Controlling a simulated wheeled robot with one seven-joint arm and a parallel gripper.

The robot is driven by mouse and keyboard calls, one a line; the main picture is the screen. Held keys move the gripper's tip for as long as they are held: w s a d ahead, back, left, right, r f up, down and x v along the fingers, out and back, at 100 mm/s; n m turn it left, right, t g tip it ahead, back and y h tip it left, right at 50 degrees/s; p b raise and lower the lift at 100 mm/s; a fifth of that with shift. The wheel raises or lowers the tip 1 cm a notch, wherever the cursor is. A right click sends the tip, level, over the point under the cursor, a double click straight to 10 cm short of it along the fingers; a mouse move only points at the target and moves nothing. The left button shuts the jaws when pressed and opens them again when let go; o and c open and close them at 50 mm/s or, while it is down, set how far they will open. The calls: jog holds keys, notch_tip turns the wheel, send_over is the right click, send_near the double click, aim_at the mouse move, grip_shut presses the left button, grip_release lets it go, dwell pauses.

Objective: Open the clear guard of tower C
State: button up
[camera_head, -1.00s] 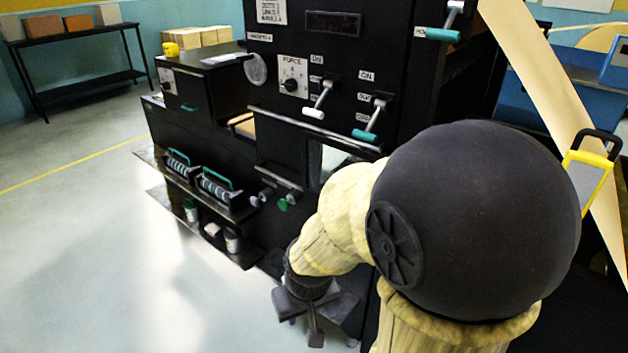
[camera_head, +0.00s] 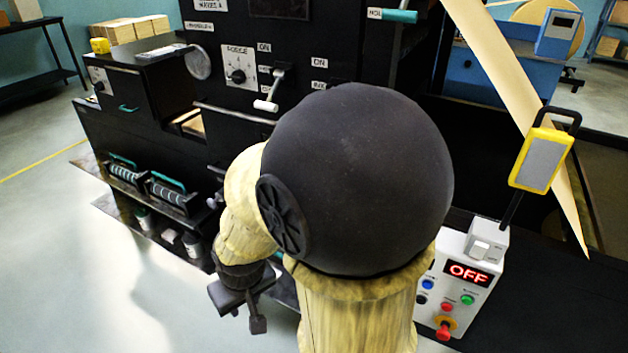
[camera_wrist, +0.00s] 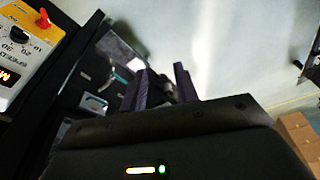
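I cannot make out a clear guard or a tower C marking in either view. The large black machine (camera_head: 330,45) fills the middle of the head view, partly hidden behind my arm. My gripper (camera_head: 243,308) hangs in front of the machine's lower part in the head view, pointing down and touching nothing that I can see. In the wrist view the two dark fingers of my gripper (camera_wrist: 163,82) stand apart with nothing clearly held between them.
A white control box (camera_head: 459,285) reading OFF stands right of my arm, with a yellow-framed grey panel (camera_head: 541,160) above it. Teal-handled rollers (camera_head: 172,190) sit low on the machine. Floor at left is clear.

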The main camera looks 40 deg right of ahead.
jog(key=w+d+f+m+t+h+b, duration=0.25)
jog(key=w+d+m+t+b, duration=0.3)
jog(key=w, duration=0.65)
jog(key=s+d+r+m+t+h+b, duration=0.1)
jog(key=d+r+m+h, duration=0.1)
jog(key=d+h, duration=0.4)
jog(key=d+r+m+h+b, duration=0.1)
jog(key=d+r+m+h, duration=0.1)
jog(key=d+h, duration=0.4)
jog(key=shift+s+d+r+m+t+b, duration=0.2)
jog(key=shift+s+d+m+t+b, duration=0.15)
jog(key=shift+d+m, duration=0.5)
jog(key=shift+r+h+p, duration=0.1)
jog(key=shift+h+p, duration=0.15)
jog(key=shift+p, duration=0.05)
